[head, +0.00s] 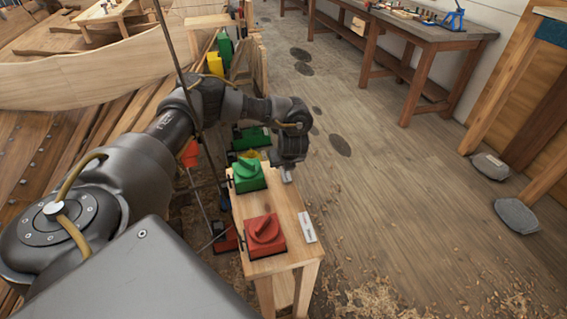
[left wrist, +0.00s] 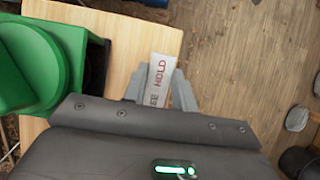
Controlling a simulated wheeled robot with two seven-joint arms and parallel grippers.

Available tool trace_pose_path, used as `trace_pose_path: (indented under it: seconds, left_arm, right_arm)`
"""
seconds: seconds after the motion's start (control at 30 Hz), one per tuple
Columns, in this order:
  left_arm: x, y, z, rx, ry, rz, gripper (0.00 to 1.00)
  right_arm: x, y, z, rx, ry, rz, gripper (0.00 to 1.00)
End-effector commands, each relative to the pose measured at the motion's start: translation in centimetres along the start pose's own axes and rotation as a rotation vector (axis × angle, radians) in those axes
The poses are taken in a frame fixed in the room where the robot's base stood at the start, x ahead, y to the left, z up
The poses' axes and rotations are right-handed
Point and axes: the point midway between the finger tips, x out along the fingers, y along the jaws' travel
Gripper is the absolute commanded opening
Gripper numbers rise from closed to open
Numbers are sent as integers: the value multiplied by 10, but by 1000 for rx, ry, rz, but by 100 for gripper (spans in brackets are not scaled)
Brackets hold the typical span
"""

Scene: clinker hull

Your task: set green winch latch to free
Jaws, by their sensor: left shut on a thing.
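The green winch (head: 248,176) sits on the wooden bench, left of my left gripper (head: 287,176) in the head view. It also fills the left side of the left wrist view (left wrist: 32,62). My left gripper, pointing down at the bench's right edge, is shut on the green winch latch. Most of the latch is hidden by the fingers. A pale plate (left wrist: 161,70) shows between and beyond the fingers in the left wrist view, with HOLD readable and a second word partly covered. I cannot tell the latch's setting. My right gripper is not in view.
A red winch (head: 264,236) with its own pale plate (head: 307,228) stands nearer on the same bench (head: 285,263). Yellow and green winches stand farther back. The plank floor right of the bench is open. A workbench (head: 425,38) stands at the back right.

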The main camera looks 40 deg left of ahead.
Motion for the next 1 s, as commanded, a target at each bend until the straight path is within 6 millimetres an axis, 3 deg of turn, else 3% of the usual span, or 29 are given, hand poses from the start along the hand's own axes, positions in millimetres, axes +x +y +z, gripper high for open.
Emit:
trace_pose_path:
  seconds: [0.1,0.13,0.3,0.67,0.8,1.0]
  left_arm:
    - [0,0,0,0,0,1,4]
    - [0,0,0,0,0,1,30]
    - [0,0,0,0,0,1,49]
    - [-8,-1,0,1,3,-3,49]
    - [-30,-1,1,2,1,-5,49]
    - [-75,-2,3,5,-2,-6,49]
  right_arm:
    - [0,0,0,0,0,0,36]
    - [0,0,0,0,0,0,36]
    - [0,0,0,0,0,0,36]
    - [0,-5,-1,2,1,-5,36]
    - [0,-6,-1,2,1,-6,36]
    - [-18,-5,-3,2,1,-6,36]
